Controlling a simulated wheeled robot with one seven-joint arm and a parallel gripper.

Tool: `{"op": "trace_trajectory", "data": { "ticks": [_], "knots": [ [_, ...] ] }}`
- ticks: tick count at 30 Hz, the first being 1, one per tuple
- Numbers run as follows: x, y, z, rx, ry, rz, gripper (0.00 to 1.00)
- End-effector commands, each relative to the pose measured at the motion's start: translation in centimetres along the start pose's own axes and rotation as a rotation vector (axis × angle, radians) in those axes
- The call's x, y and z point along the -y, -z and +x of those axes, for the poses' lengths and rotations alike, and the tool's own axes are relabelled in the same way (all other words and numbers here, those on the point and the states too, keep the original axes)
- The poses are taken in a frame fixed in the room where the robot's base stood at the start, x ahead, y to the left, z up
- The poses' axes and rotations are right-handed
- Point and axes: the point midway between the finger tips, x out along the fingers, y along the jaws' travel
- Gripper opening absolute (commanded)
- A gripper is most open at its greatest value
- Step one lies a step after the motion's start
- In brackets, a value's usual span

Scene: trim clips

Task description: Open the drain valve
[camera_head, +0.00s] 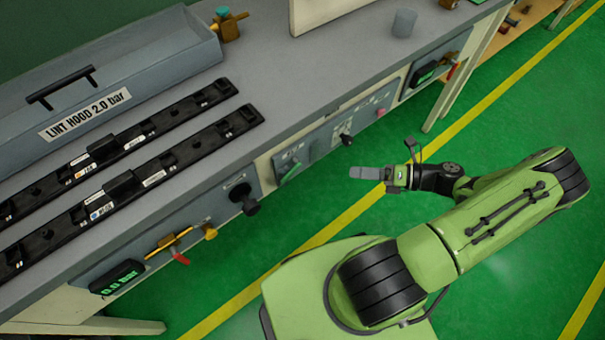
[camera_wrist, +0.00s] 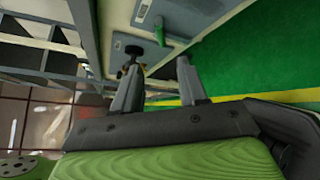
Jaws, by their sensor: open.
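No label reading drain valve is legible. A valve with a red handle (camera_head: 181,258) sits on a yellow pipe (camera_head: 168,241) at the lower left of the bench front, beside a gauge reading 0.0 bar (camera_head: 118,278). A second red handle (camera_head: 451,72) is at the bench's far right end. My gripper (camera_head: 358,172) is open and empty, out in front of the bench and apart from it. In the wrist view my gripper (camera_wrist: 160,80) points along the bench front, with a black knob (camera_wrist: 133,50) and a green lever (camera_wrist: 159,30) beyond the fingers.
The bench front also carries a black knob (camera_head: 243,196), a green lever (camera_head: 290,171) and a pink knob (camera_head: 380,112). The grey lint hood (camera_head: 150,75) and black trim strips (camera_head: 165,160) lie on top. The green floor before the bench is clear.

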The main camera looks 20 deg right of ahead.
Motion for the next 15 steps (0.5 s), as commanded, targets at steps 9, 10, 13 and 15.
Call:
{"op": "trace_trajectory", "data": {
  "ticks": [9,10,13,15],
  "knots": [
    [0.0,0.3,7.3,-0.010,-0.006,-0.002,0.42],
    [0.0,0.3,8.0,-0.012,-0.005,-0.002,0.42],
    [0.0,0.4,10.5,-0.011,-0.004,-0.003,0.42],
    [0.1,0.4,12.2,-0.011,-0.004,-0.003,0.42]
  ]
}}
